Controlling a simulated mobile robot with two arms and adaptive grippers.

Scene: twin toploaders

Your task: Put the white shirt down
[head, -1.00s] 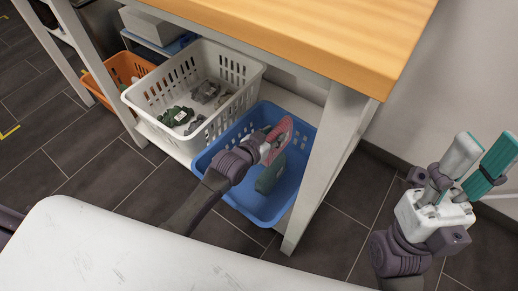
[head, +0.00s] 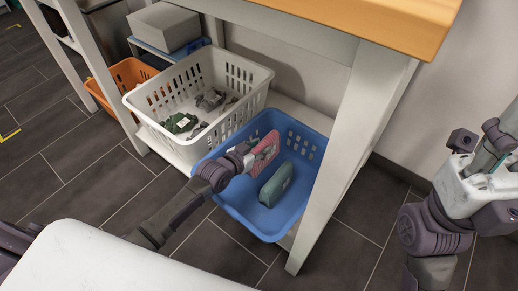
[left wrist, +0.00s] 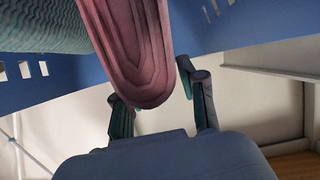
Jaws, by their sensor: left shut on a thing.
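My left gripper (head: 250,155) is shut on a pink folded cloth (head: 265,150) and holds it over the left part of the blue basket (head: 262,228). In the left wrist view the pink cloth (left wrist: 135,50) hangs between the two fingers, close to the basket's blue wall (left wrist: 235,30). A green folded cloth (head: 276,186) lies in the blue basket, just right of the pink one. I see no cloth that is clearly white. My right gripper (head: 470,185) is at the right edge, away from the baskets, with its fingertips cut off by the frame.
A white basket (head: 160,125) with several grey and green items stands left of the blue one. An orange basket (head: 130,75) is farther left. A wooden tabletop (head: 400,25) overhangs the shelf, and a white table leg (head: 340,175) stands right of the blue basket.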

